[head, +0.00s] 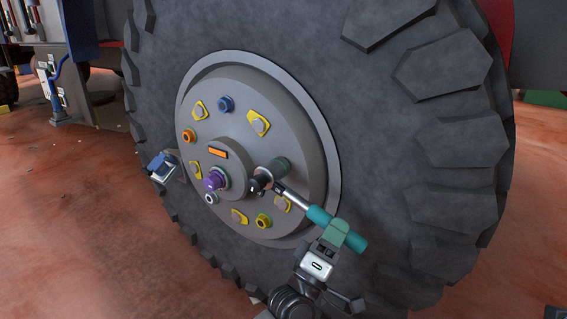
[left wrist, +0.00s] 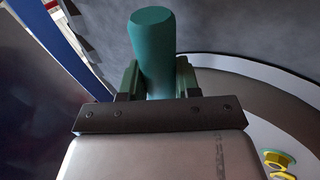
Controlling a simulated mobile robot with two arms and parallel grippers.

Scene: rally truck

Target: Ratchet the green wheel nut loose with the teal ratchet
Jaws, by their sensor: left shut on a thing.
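The teal ratchet (head: 318,215) slants across the lower right of the wheel hub, its dark head (head: 262,181) against the hub and its grip toward the lower right. A dark green round piece (head: 281,168) shows beside the head. I cannot tell whether it is the green wheel nut or a socket; the head covers the seat there. My left gripper (head: 336,238), with green fingers, is shut around the teal grip near its outer end. The left wrist view shows the grip (left wrist: 153,55) between both fingers. My right gripper is not in view.
The large tyre (head: 420,150) surrounds the hub (head: 240,115). Yellow-marked nuts (head: 259,124), a blue nut (head: 226,103), an orange nut (head: 188,135) and a purple piece (head: 214,179) stand out from it. A blue-and-grey device (head: 163,166) is at the tyre's left.

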